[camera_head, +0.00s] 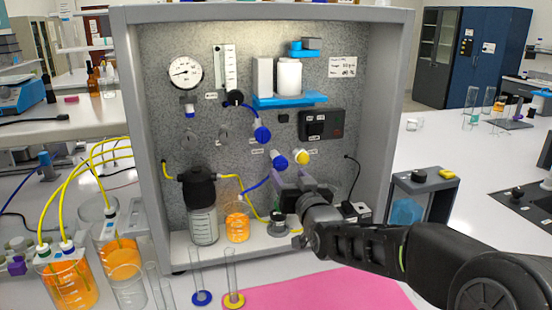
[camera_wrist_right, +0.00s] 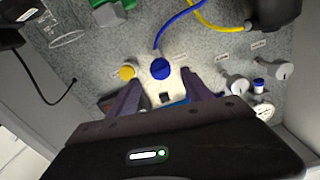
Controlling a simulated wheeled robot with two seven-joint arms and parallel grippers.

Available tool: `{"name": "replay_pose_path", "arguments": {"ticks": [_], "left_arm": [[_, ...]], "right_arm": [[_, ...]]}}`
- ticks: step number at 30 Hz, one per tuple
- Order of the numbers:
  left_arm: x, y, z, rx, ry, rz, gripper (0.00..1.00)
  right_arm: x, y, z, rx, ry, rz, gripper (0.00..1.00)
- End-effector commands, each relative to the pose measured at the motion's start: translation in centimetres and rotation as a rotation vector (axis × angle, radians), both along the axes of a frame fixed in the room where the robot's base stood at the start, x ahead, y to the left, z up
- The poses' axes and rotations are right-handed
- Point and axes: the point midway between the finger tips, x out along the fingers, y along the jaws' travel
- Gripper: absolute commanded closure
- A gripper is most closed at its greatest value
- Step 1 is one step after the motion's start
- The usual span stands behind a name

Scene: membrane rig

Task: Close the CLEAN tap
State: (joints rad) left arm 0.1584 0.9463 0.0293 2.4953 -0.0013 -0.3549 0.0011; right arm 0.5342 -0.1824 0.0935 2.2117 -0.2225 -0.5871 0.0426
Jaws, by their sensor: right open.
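A tap with a blue knob (camera_head: 279,162) and one with a yellow knob (camera_head: 302,157) sit side by side low on the rig's speckled panel. Their small labels are not readable, so I cannot tell which is CLEAN. My right gripper (camera_head: 291,178) is just in front of and below these knobs. In the right wrist view its open jaws (camera_wrist_right: 160,78) point at the panel, with the blue knob (camera_wrist_right: 160,69) in line with the gap. The yellow knob (camera_wrist_right: 127,72) is beside the other finger's tip. Contact with either knob is not clear. My left gripper is not seen.
Another blue knob (camera_head: 262,135) is higher on the panel. A dark-capped bottle (camera_head: 203,215) and a beaker of orange liquid (camera_head: 237,222) stand on the rig's base. Yellow and blue tubes run nearby. A pink mat (camera_head: 320,290) lies in front, with two thin cylinders beside it.

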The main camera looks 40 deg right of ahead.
Motion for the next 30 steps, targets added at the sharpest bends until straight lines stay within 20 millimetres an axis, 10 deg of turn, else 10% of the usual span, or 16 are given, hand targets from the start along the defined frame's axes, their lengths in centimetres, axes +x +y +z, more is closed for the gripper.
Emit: {"name": "replay_pose_path", "arguments": {"ticks": [11,30], "left_arm": [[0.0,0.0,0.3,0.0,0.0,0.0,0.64],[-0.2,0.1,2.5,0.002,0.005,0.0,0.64]], "right_arm": [[0.5,-0.2,0.1,0.0,0.001,0.0,0.42],[7.4,-2.5,0.0,0.001,0.001,0.0,0.42]]}}
